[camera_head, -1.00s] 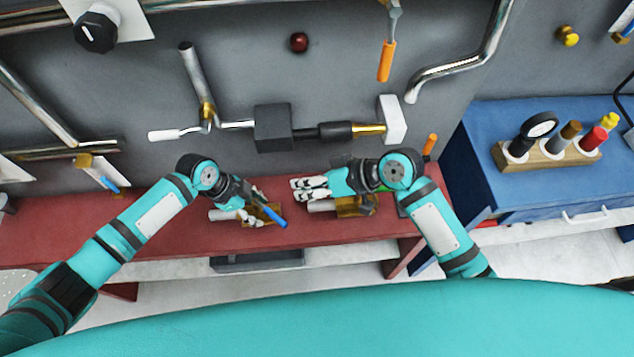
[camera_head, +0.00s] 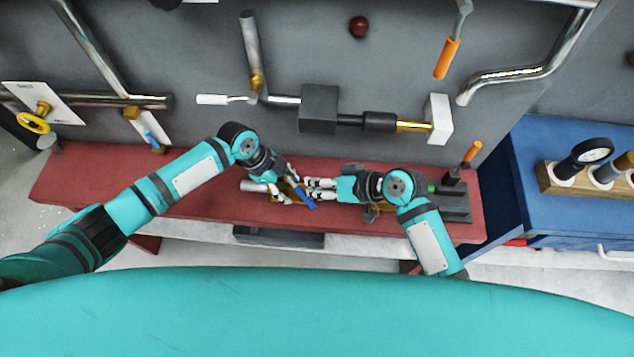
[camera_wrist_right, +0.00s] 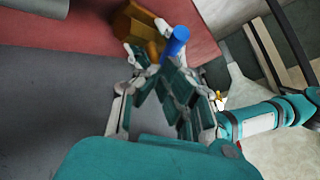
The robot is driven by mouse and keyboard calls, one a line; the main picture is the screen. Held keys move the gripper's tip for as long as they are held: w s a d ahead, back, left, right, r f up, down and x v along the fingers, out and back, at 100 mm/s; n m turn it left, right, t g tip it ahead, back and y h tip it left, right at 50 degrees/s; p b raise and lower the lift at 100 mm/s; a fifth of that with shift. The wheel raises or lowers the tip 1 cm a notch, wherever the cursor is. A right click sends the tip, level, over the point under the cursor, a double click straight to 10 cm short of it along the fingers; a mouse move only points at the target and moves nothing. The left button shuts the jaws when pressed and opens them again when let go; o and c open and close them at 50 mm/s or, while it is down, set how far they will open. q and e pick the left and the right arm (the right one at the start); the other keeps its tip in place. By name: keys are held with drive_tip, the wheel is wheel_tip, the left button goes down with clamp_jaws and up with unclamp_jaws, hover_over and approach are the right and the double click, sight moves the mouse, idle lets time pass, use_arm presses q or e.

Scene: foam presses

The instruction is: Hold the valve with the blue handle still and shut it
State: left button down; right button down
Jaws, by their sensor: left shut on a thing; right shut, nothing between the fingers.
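The valve with the blue handle (camera_head: 304,196) lies on the red bench (camera_head: 95,180), with a grey pipe end on its left. My left gripper (camera_head: 284,192) is shut on its body from above and hides part of it. My right gripper (camera_head: 310,188) is shut and empty, its fingertips pointing left close beside the blue handle. In the right wrist view, the blue handle (camera_wrist_right: 176,43) stands just beyond the fingertips of my right gripper (camera_wrist_right: 155,70), with the brass body (camera_wrist_right: 140,25) behind it. I cannot tell whether the fingertips touch the handle.
A dark fixture (camera_head: 455,207) sits at the bench's right end, partly behind my right arm. Pipes and a black block (camera_head: 319,108) are on the wall above. Another blue-handled part (camera_head: 152,142) hangs on the wall at left. A blue cabinet (camera_head: 540,140) stands at right.

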drive_tip(key=shift+s+a+m+t, duration=0.3)
drive_tip(key=shift+s+m+t, duration=0.2)
drive_tip(key=shift+m, duration=0.2)
drive_tip(key=shift+s+a+m+t+h, duration=0.35)
drive_tip(key=shift+s+m+t+h, duration=0.15)
drive_tip(key=shift+m+t, duration=0.15)
drive_tip(key=shift+s+a+m+t+h, duration=0.5)
drive_tip(key=shift+a+m+t+h, duration=0.1)
drive_tip(key=shift+a+m, duration=0.25)
drive_tip(key=shift+s+a+m+t+h, duration=0.55)
drive_tip(key=shift+a+m, duration=0.15)
drive_tip(key=shift+m, duration=0.2)
drive_tip(key=shift+a, duration=0.2)
drive_tip(key=shift+w+d, duration=0.1)
drive_tip(key=shift+w, duration=0.05)
